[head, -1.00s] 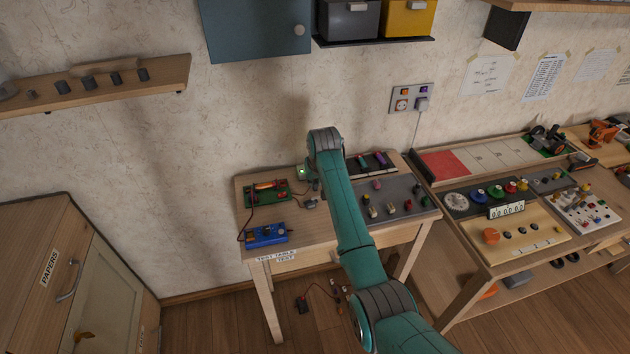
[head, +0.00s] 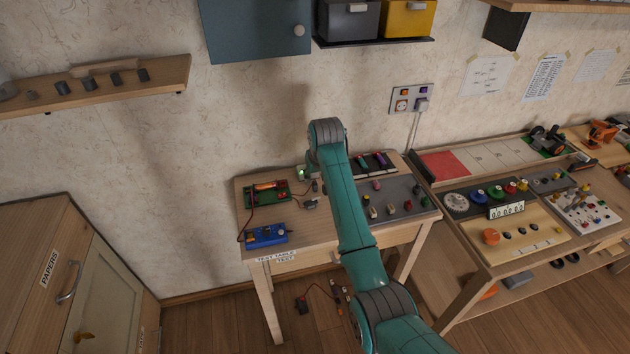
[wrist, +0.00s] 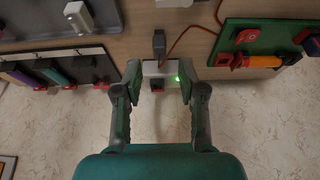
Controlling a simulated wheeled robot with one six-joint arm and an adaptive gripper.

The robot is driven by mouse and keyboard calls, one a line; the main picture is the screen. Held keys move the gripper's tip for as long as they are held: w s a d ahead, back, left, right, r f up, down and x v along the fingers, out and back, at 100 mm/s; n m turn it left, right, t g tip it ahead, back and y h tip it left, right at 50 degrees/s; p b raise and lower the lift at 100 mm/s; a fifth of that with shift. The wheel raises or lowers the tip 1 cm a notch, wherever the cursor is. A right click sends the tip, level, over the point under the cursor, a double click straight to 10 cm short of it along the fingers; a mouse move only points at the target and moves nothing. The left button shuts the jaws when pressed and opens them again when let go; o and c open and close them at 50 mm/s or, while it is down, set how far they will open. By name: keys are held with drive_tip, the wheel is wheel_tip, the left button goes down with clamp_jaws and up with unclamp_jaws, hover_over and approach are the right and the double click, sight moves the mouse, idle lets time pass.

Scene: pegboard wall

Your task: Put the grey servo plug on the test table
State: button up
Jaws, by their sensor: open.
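In the wrist view a dark grey plug-like block (wrist: 158,42), which may be the servo plug, sits at the top edge of a small pale box with a green light (wrist: 168,69). A dark red part shows on the box's near side. My gripper (wrist: 159,80) is open, with one finger on each side of the box and nothing clearly held. Whether the fingers touch it I cannot tell. In the head view the test table (head: 318,232) stands against the wall. The green light shows at its back edge beside my arm, which hides most of my gripper.
A green board (head: 268,194) and a blue box (head: 266,236) stand on the table's left. A grey mat (head: 400,188) with several small plugs and a black rack (head: 358,170) lie right. A wall outlet (head: 411,98) is behind. A crowded bench adjoins right.

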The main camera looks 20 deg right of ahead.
drive_tip(key=v, duration=0.8)
